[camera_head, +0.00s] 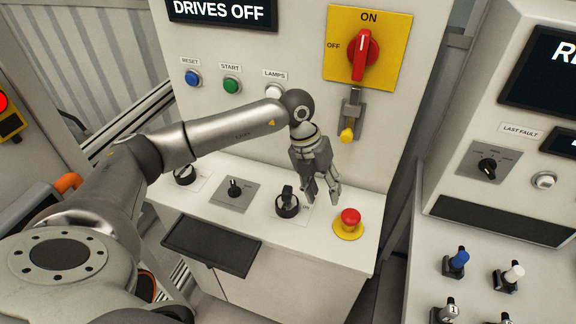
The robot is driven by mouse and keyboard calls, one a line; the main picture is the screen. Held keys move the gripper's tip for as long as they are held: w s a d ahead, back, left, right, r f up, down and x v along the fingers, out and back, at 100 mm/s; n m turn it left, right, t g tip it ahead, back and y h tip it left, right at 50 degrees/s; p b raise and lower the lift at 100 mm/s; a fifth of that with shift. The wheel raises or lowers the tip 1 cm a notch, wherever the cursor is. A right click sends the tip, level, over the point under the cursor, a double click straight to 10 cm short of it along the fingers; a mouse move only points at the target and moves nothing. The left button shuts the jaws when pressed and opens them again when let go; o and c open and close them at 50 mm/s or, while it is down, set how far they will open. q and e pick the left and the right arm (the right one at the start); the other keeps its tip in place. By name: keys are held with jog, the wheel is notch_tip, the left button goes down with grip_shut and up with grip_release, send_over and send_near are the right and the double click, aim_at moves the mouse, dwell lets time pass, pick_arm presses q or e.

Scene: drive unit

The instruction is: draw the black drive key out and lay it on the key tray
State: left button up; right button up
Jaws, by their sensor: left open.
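A black key (287,191) stands upright in a round black switch (287,208) on the white sloped desk of the drive unit. It looks like the drive key; its label is partly hidden. My left gripper (322,198) is open and empty, pointing down, just to the right of the key in the picture and apart from it. A shallow dark tray (220,247), which looks like the key tray, sits at the desk's front edge, left of and nearer than the key. It appears empty. My right gripper is out of view.
A red emergency button (349,218) on a yellow base stands just right of my gripper. A selector knob (235,188) and another black switch (185,174) lie to the left. Behind are the red rotary switch (363,53) and a yellow-tipped hasp (348,128).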

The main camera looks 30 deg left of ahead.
aim_at(287, 189)
pick_arm(q)
jog(key=a+y, duration=0.1)
jog(key=a, duration=0.2)
jog(key=a+r+n+y, duration=0.1)
jog(key=a, duration=0.2)
jog(key=a+y, duration=0.1)
jog(key=a, duration=0.3)
jog(key=shift+r+g+y, duration=0.3)
jog(key=shift+r+y, duration=0.1)
jog(key=shift+a+n, duration=0.2)
jog(key=shift+n, duration=0.1)
notch_tip(287, 189, down, 10)
jog(key=b, duration=0.7)
jog(key=shift+r, duration=0.1)
grip_shut()
